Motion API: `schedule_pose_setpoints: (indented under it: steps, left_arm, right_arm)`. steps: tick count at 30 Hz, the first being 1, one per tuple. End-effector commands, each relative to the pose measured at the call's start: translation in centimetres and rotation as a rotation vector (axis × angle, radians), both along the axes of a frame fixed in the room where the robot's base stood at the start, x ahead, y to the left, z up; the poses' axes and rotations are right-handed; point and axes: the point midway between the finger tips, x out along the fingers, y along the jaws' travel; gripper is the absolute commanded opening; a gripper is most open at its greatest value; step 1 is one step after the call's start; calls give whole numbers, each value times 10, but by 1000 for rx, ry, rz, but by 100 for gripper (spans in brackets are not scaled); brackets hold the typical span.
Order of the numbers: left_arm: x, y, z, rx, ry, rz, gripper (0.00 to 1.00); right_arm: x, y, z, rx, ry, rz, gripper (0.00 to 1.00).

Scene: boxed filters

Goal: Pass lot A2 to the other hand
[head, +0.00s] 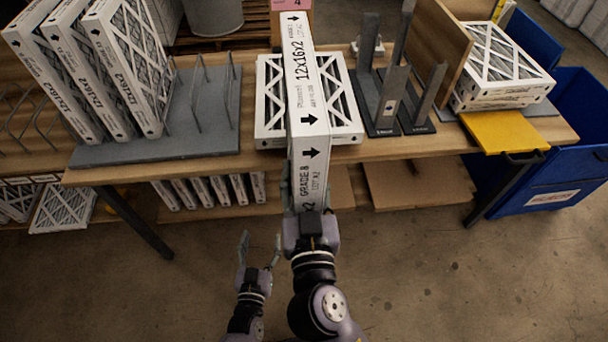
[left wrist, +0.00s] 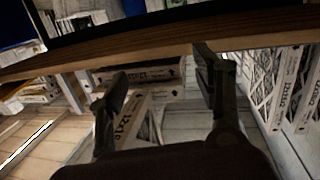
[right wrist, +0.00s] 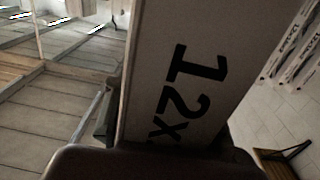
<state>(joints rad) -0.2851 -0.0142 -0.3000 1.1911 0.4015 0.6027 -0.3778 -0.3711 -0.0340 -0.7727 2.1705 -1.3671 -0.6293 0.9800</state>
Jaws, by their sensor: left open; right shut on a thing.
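The lot A2 filter box (head: 305,98) is a long white box marked 12x16x2 with black arrows, held upright over the bench front. My right gripper (head: 308,196) is shut on its lower end; the printed face fills much of the right wrist view (right wrist: 185,75). My left gripper (head: 260,252) is open and empty, low in front of the bench, left of the right gripper and apart from the box. In the left wrist view its fingers (left wrist: 160,75) are spread with nothing between them.
The wooden bench (head: 225,168) bears a grey rack (head: 150,148) with several filters at left, flat filters (head: 267,118) behind the held box, and grey upright dividers (head: 392,100). More filters (head: 215,189) stand on the lower shelf. A blue bin (head: 562,150) is at right.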

Motion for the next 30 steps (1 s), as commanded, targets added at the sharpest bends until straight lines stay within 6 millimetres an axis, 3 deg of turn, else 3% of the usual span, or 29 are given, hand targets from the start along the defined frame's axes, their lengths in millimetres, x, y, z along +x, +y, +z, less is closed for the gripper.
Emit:
schedule_pose_setpoints:
  steps: [1, 9, 18, 24, 30]
  left_arm:
    - [-19, 1, -24, -2, 70, -14, 60]
    - [-109, 11, -140, 33, 455, -108, 60]
    - [-225, 55, -245, 126, 923, -166, 60]
    - [-299, 94, -281, 190, 1190, -157, 60]
    - [-339, 116, -293, 227, 1332, -141, 60]
  right_arm:
    - [0, 0, 1, 0, -2, 0, 4]
    - [0, 0, 1, 0, -2, 0, 4]
    - [0, 0, 1, 0, -2, 0, 4]
    - [0, 0, 1, 0, -2, 0, 4]
    - [0, 0, 1, 0, -2, 0, 4]
